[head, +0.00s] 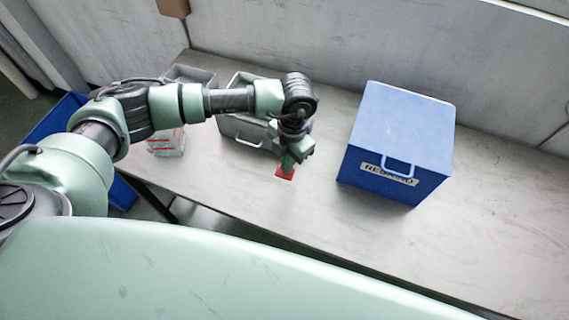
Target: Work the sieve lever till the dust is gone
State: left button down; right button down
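My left gripper (290,160) points down over the worktable, left of the blue box. A small red piece (285,173) shows right at its fingertips. I cannot tell whether the fingers are shut on it or whether it is part of a lever. A grey open-topped container (242,132) stands behind my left forearm, which hides part of it. No sieve lever or dust can be made out clearly. My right gripper is not in view.
A blue box with a handle and a label (402,135) stands right of the gripper. A smaller grey bin (195,74) and a clear container with red marks (167,145) are at the left. A blue bin (50,122) stands beyond the table's left end. The right tabletop is clear.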

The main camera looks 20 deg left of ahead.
pick_arm(q)
jog(key=w, duration=0.1)
jog(key=w+d+r+b, duration=0.1)
jog(key=shift+w+d+b, duration=0.2)
jog(key=shift+w+b, duration=0.1)
jog(key=shift+w, duration=0.05)
notch_tip(320, 180, up, 8)
jog(key=b, duration=0.2)
jog(key=shift+w+d, duration=0.2)
jog(key=shift+w, duration=0.15)
jog(key=shift+f, duration=0.2)
dwell(0.8)
